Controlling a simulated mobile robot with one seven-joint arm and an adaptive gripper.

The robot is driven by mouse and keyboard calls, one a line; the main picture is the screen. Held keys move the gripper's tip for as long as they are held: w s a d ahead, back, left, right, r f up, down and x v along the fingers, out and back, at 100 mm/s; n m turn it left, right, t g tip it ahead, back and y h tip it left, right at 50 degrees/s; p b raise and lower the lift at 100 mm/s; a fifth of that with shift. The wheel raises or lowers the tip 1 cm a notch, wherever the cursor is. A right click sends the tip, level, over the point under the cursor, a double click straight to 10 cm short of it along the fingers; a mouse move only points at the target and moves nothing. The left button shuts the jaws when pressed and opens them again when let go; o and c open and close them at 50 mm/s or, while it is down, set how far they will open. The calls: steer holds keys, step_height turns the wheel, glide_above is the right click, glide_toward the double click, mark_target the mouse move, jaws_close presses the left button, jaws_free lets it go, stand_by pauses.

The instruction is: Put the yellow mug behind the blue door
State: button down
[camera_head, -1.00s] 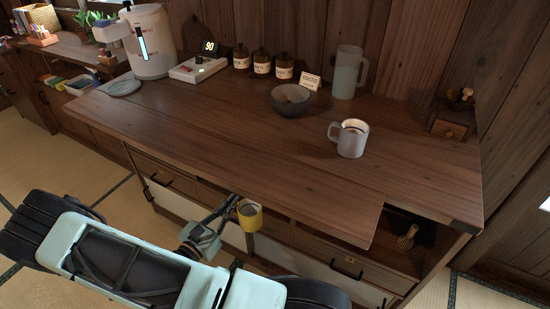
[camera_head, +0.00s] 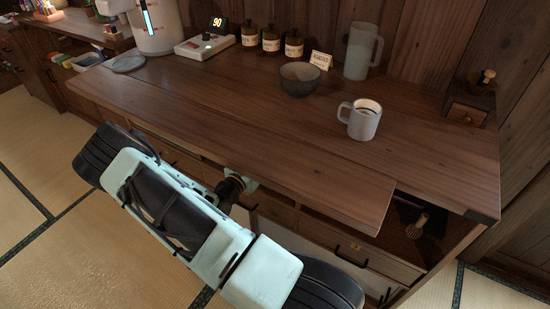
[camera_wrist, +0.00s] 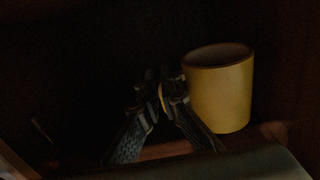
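The yellow mug (camera_wrist: 220,90) shows in the wrist view, upright or nearly so, just right of my gripper (camera_wrist: 162,88). The fingers are close together on a bit of yellow at the mug's left side, which looks like its handle. Mug and fingers are in a dark space that looks like the inside of the cabinet. I cannot tell whether the mug's base touches a surface. In the head view my wrist reaches in below the counter edge, and the mug and fingertips are hidden. I cannot make out a blue door in either view.
An open compartment with a whisk (camera_head: 418,226) is at the right end. Tatami floor (camera_head: 60,160) is clear at left.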

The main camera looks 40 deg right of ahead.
steer(key=shift+w+d+f+b, duration=0.25)
steer(key=shift+d+f+b, duration=0.35)
steer(key=shift+f, duration=0.55)
steer(key=shift+w+d+f+b, duration=0.2)
steer(key=shift+d+f+b, duration=0.4)
steer(key=shift+f, duration=0.55)
steer(key=shift+w+d+f+b, duration=0.25)
steer(key=shift+d+f+b, duration=0.3)
steer(key=shift+f, duration=0.6)
steer(key=shift+f, duration=0.2)
steer(key=c, duration=2.2)
jaws_free()
steer(key=shift+o, duration=0.2)
